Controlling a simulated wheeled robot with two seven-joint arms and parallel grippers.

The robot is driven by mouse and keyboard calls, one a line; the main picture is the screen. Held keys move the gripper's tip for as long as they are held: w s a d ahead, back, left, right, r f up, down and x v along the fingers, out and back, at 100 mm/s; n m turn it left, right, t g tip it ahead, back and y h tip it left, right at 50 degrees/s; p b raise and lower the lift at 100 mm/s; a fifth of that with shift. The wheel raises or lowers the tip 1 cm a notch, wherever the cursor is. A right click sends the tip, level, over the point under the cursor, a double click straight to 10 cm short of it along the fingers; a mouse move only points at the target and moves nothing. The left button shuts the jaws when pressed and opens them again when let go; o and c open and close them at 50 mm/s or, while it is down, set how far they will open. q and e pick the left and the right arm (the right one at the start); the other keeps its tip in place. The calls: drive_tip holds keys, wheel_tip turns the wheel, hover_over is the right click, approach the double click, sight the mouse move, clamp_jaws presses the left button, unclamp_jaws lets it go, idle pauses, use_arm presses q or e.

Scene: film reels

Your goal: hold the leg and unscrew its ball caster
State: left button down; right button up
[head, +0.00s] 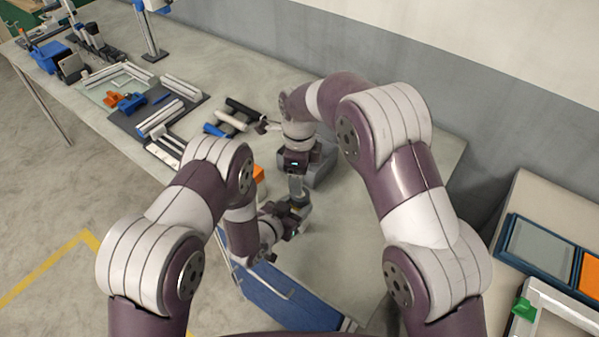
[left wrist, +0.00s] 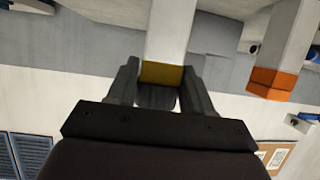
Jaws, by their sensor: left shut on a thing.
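A pale square leg with a yellow band (left wrist: 162,73) comes down from the top of the left wrist view. Its end is between the fingers of my left gripper (left wrist: 160,92). A dark grey piece (left wrist: 156,97) below the band sits between these fingers; I cannot tell whether it is the ball caster. In the head view my left gripper (head: 291,207) is shut at the leg's lower end, low over the table. The leg (head: 296,187) shows there as a short upright piece under my right gripper (head: 296,176). The right fingers are too small and hidden to read.
A grey block (head: 320,168) stands behind the grippers. An orange part (head: 258,173) is partly hidden by my left arm; an orange-banded post (left wrist: 272,82) shows in the left wrist view. Dark and white rods (head: 240,112) lie farther back. Table right of the grippers is clear.

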drive_tip(key=m, duration=0.3)
drive_tip(key=shift+m, duration=0.4)
drive_tip(key=shift+f+m, duration=0.2)
drive_tip(key=shift+m, duration=0.2)
wheel_tip(320, 180, down, 8)
drive_tip(key=shift+r, duration=0.15)
drive_tip(key=c, duration=1.1)
drive_tip(key=o, duration=1.2)
